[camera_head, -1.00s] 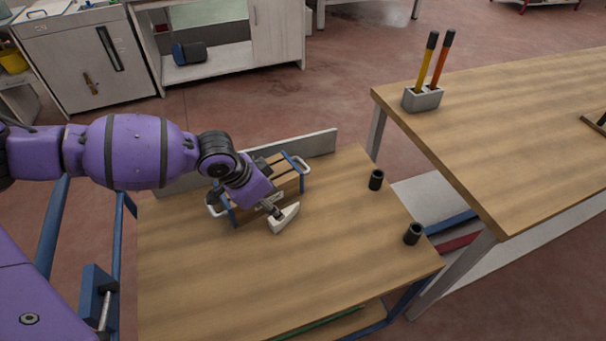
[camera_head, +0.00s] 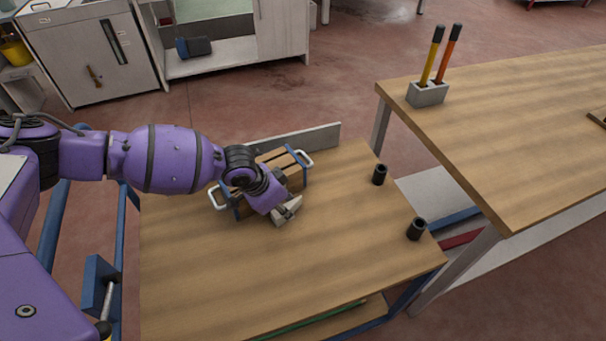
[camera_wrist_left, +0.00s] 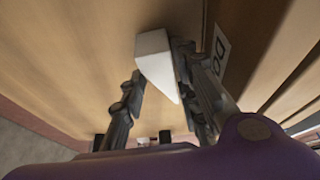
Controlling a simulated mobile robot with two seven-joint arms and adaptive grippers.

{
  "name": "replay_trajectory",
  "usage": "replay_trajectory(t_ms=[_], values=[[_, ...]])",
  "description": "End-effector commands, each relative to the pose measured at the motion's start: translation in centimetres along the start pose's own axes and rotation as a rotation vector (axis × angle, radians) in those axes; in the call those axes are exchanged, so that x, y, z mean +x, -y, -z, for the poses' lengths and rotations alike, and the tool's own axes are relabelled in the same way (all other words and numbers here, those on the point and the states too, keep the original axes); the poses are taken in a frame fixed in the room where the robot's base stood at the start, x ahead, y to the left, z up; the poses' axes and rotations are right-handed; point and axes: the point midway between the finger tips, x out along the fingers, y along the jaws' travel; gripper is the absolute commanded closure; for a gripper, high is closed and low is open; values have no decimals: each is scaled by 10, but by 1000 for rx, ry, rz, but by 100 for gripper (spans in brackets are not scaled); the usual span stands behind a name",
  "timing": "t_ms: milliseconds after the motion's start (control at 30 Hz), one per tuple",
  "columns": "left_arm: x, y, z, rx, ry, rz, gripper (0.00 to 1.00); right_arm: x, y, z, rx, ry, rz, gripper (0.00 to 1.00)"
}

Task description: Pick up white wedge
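The white wedge (camera_head: 282,217) lies on the wooden cart top (camera_head: 230,270), beside the front right of a wooden crate with blue edges and white handles (camera_head: 296,180). My left gripper (camera_head: 287,208) is down at the wedge and partly covers it in the head view. In the left wrist view the wedge (camera_wrist_left: 157,58) sits between the two spread fingers of my left gripper (camera_wrist_left: 160,85). The right finger is close against its side, and a gap shows near the left finger. My right gripper is not in view.
A larger table (camera_head: 510,130) at the right carries a grey holder (camera_head: 427,94) with two marker-like sticks. The cart's front is clear.

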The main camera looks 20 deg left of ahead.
Motion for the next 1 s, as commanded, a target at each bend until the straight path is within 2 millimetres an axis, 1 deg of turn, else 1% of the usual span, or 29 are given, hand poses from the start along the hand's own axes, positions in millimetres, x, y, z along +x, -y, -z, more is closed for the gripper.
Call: replay_trajectory(t_ms=[33,167,200,467,633,767,867,1000], values=[[0,0,-1,0,1,0,82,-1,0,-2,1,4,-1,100],[0,0,-1,0,1,-1,99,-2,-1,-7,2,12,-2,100],[0,0,-1,0,1,-1,100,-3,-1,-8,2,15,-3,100],[-1,0,0,0,1,-1,100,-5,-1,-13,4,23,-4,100],[-10,0,4,0,0,-1,100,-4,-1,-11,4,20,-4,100],[-29,0,12,1,-2,1,100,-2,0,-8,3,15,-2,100],[-50,-16,16,4,-3,-2,100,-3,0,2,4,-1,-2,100],[-85,-44,24,6,-5,-2,100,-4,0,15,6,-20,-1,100]])
